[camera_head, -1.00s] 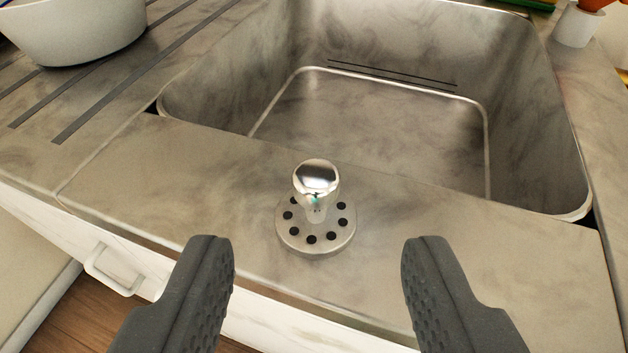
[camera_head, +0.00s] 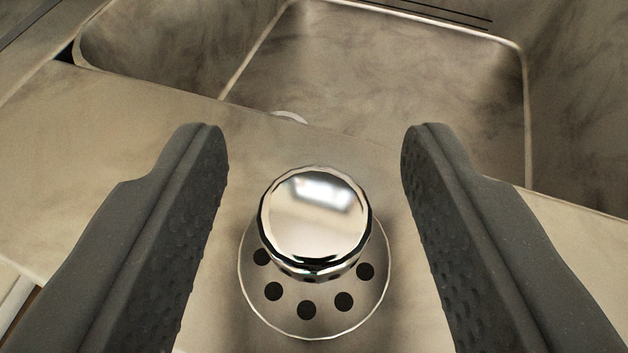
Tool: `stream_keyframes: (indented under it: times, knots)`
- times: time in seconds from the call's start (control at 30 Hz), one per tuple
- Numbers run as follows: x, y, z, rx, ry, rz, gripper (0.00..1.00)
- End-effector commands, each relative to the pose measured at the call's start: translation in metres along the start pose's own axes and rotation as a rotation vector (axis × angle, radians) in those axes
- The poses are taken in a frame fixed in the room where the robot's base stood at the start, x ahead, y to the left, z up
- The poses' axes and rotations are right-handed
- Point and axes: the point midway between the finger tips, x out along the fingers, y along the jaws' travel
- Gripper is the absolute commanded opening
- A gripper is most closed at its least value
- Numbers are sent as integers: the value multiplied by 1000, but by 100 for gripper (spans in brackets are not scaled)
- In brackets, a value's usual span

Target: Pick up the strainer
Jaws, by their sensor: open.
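The strainer (camera_head: 315,220) is a metal disc with a ring of dark holes and a shiny chrome knob on top. It sits upright on the counter's front strip, in the lower middle of the camera view. My gripper (camera_head: 313,140) is open, with one dark finger to the left of the strainer and the other to its right. A gap shows between each finger and the knob. The fingertips reach past the knob toward the sink. The knob hides the far part of the disc.
The stone-patterned sink basin (camera_head: 400,90) lies just beyond the strainer. A small pale round edge (camera_head: 290,117) shows in the basin behind the front rim. The counter (camera_head: 110,150) around the strainer is clear. The counter's front edge shows at the lower left.

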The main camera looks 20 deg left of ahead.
Motion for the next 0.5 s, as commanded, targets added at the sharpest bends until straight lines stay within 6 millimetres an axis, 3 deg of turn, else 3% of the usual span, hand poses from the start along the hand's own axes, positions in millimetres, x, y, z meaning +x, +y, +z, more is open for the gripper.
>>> stream_keyframes:
  times: [0.17,0.33,0.37,0.5]
  knots:
    - [0,0,-1,0,1,0,46]
    - [0,0,-1,0,2,0,4]
    - [0,0,-1,0,2,0,0]
    - [0,0,-1,0,2,0,0]
